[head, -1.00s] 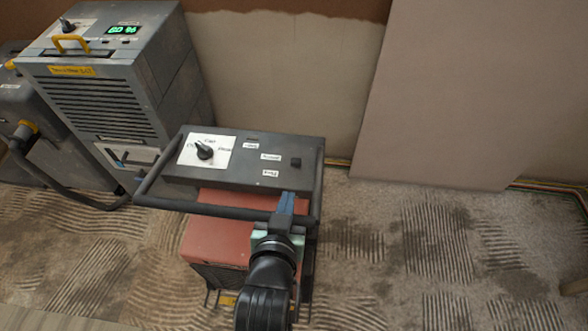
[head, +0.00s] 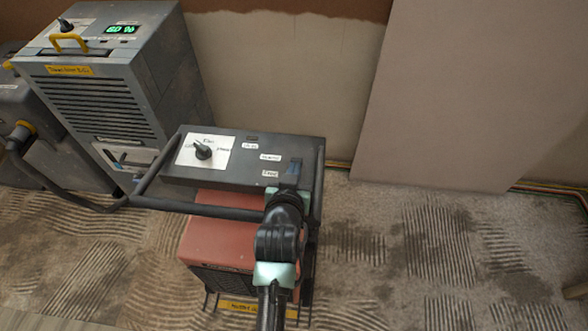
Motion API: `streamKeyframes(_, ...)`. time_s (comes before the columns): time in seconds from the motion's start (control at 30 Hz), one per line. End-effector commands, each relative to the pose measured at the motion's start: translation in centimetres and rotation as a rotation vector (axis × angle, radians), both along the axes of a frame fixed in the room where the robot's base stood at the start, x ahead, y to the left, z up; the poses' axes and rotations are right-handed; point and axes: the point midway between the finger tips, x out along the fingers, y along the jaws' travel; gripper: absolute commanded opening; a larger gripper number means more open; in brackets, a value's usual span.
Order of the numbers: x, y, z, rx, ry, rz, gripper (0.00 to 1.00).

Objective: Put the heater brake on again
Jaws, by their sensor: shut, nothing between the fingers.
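The heater (head: 215,235) has a red body and a dark control panel (head: 232,170) on top, framed by a black bar handle (head: 215,209). A black knob (head: 203,150) sits on a white dial plate at the panel's left. Several small white labels, too small to read surely, mark the middle. I cannot tell whether the fingers touch the panel. No part is clearly readable as the brake.
A grey dehumidifier-like unit (head: 95,95) with a green display stands at the back left, with a hose (head: 65,198) beside it. A large board (head: 450,100) leans on the wall behind. Patterned carpet (head: 430,265) to the right is mostly clear.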

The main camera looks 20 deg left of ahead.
Motion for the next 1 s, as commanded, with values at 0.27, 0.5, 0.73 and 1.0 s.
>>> streamKeyframes(0.27, 0.0, 0.0, 0.2, -0.002, 0.008, 0.000, 0.00)
streamKeyframes(0.5, 0.3, 0.1, 0.5, -0.015, 0.054, 0.000, 0.00)
streamKeyframes(0.73, 0.5, 0.2, 0.7, -0.024, 0.086, 0.001, 0.00)
streamKeyframes(1.0, 1.1, 0.4, 1.5, -0.046, 0.157, 0.001, 0.00)
